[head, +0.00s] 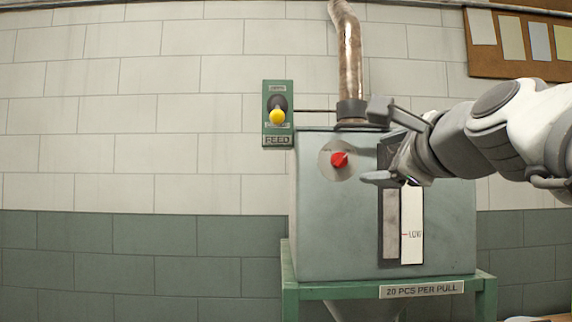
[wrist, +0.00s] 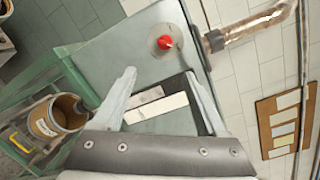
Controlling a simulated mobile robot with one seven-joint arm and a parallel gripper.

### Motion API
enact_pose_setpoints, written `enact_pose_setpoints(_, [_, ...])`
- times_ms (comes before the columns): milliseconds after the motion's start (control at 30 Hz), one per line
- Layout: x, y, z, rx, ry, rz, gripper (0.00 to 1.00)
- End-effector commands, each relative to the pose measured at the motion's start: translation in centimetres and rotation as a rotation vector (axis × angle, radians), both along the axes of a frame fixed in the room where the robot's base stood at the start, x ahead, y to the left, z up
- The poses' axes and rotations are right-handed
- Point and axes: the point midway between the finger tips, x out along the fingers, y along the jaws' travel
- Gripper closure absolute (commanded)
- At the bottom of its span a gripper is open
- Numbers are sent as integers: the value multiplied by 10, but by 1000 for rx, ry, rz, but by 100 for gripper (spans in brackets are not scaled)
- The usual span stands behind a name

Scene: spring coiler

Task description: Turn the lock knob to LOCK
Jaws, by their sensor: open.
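The red knob (head: 340,159) sits on a round pale plate on the front of the grey-green machine box (head: 330,225). It also shows in the wrist view (wrist: 165,42), beyond my fingertips. I cannot read any LOCK mark or tell its setting. My gripper (head: 378,145) is open and empty, to the right of the knob in the head view, with its fingers spread one above the other. In the wrist view, my gripper (wrist: 160,76) has its two fingers apart, and the knob lies past the gap, not touched.
A green FEED panel (head: 270,103) with a yellow-tipped lever (head: 277,116) is on the wall at left. A pipe (head: 350,60) rises from the box. A level strip (head: 411,230) marked LOW is below my gripper. A brown drum (wrist: 58,117) stands at lower left.

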Motion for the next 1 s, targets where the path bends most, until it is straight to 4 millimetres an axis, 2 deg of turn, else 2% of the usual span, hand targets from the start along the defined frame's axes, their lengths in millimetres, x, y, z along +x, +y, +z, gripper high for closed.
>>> enact_pose_setpoints(267, [12, -2, 9, 48, -17, -6, 25])
enact_pose_setpoints(1000, [141, 14, 9, 44, -15, -6, 25])
